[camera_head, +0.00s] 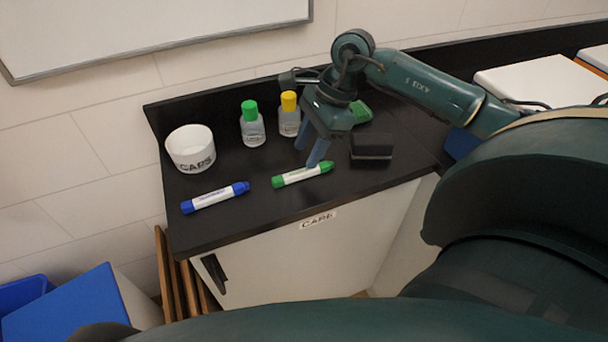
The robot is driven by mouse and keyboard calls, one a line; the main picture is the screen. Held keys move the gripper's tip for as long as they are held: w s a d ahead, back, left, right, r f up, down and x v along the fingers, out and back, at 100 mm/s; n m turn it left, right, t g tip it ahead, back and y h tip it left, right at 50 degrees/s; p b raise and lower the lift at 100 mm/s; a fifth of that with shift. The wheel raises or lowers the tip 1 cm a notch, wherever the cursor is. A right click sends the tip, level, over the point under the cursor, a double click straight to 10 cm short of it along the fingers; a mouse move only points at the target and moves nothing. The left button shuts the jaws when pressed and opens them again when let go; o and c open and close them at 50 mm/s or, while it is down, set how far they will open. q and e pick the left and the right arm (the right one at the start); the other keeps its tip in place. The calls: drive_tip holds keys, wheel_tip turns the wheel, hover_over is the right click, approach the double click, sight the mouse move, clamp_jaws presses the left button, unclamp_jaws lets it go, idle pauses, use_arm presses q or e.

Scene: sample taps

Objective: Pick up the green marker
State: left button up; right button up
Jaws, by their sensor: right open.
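The green marker (302,174) has a white label band and green ends. It lies on the black counter near the front edge. My right gripper (311,157) reaches in from the right and points down at the marker's right half. Its blue-grey fingers are open. One fingertip overlaps the marker's upper edge in the picture; I cannot tell whether it touches. Nothing shows between the fingers. My left gripper is not in view.
A blue marker (215,197) lies to the left. A white cup (190,150), a green-capped bottle (252,128) and a yellow-capped bottle (289,118) stand behind. A black block (371,149) sits to the right. The counter's front edge is close.

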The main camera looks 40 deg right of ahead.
sight(294, 174)
drive_tip(key=shift+b+x, duration=0.75)
drive_tip(key=shift+x, duration=2.2)
drive_tip(key=shift+w+a, duration=0.2)
drive_tip(key=shift+c, duration=0.4)
clamp_jaws()
